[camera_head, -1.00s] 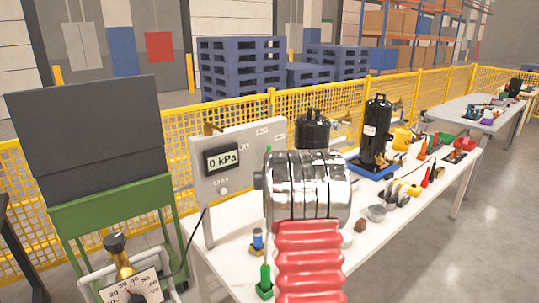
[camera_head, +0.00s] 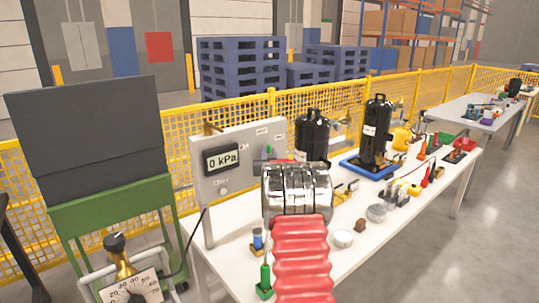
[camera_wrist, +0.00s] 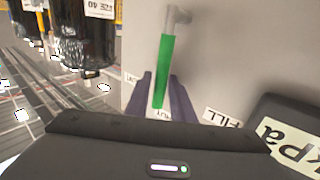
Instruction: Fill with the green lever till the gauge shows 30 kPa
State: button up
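The green lever (camera_wrist: 164,70) hangs from a grey pipe fitting on the panel in the wrist view. Its free end points at a middle label, with the FILL label (camera_wrist: 224,117) to the right. In the head view a bit of the lever (camera_head: 269,151) shows above my silver wrist. The gauge display (camera_head: 222,160) on the grey panel (camera_head: 211,190) reads 0 kPa. My gripper (camera_wrist: 161,78) has its two dark fingers apart, one on each side of the lever's lower part. Whether they touch it is unclear. My arm hides the fingers in the head view.
Black tanks (camera_head: 376,135) stand on the white table (camera_head: 352,262) right of the panel, with small parts around them. A dial gauge (camera_head: 133,288) is at the lower left. A yellow fence (camera_head: 350,115) runs behind the table.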

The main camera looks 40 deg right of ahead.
grip_shut()
dwell(0.4)
